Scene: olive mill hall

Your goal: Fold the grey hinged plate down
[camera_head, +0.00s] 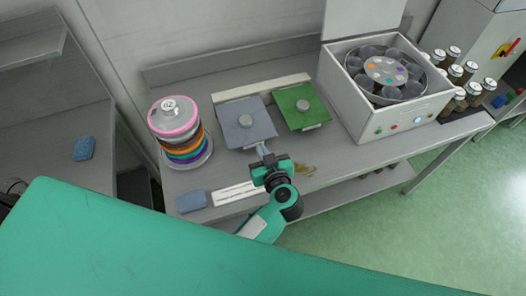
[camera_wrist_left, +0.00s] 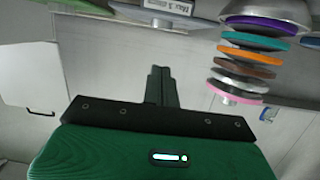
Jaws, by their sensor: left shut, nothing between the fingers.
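The grey hinged plate (camera_head: 242,128) is a square with a round grey knob on top, on the bench left of centre in the head view. It looks close to level, but I cannot tell its exact tilt. My left gripper (camera_head: 262,150) is shut and empty, its fingertips at the plate's front edge. I cannot tell whether they touch it. In the left wrist view the shut fingers (camera_wrist_left: 160,85) point away, with nothing between them. My right gripper is not in view.
A green plate (camera_head: 295,95) with a knob sits right of the grey one. A stack of coloured discs (camera_head: 184,143) stands left. A white machine (camera_head: 375,125) with raised lid and several jars (camera_head: 453,53) are at right. A blue sponge (camera_head: 191,201) lies at the front edge.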

